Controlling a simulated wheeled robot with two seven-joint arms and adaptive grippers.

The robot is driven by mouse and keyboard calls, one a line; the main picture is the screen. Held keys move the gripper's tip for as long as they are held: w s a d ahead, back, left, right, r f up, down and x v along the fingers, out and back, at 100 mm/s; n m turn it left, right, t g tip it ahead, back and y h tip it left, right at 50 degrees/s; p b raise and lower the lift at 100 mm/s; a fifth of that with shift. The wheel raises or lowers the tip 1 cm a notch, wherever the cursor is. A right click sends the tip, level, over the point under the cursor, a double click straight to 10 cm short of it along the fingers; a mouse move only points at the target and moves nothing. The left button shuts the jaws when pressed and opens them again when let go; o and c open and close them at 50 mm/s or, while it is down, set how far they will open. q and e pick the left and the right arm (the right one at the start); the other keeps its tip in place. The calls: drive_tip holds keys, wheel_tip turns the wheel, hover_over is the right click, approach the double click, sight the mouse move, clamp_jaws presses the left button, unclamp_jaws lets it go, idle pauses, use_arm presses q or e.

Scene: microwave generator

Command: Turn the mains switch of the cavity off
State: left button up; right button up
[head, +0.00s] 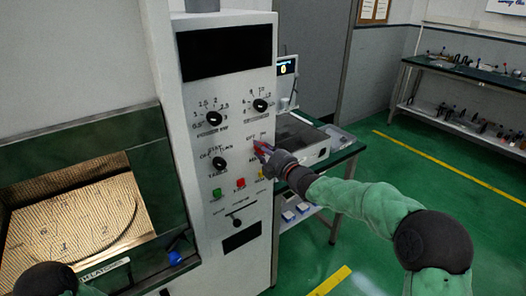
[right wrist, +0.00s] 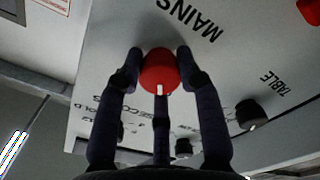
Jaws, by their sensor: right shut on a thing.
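In the head view my right gripper (head: 262,151) reaches from the right to the right side of the control panel (head: 253,214), and the knob is mostly hidden by the fingers. My left gripper is not in view.
Black knobs (head: 213,118) sit above and left of my gripper, with green and red buttons (head: 240,183) below it. A bench with a grey device (head: 297,138) stands right behind the panel. Open green floor (head: 385,165) lies to the right.

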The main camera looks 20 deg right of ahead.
drive_tip(key=o, duration=1.1)
drive_tip(key=shift+a, duration=0.1)
drive_tip(key=shift+o, duration=0.2)
drive_tip(key=v, duration=1.2)
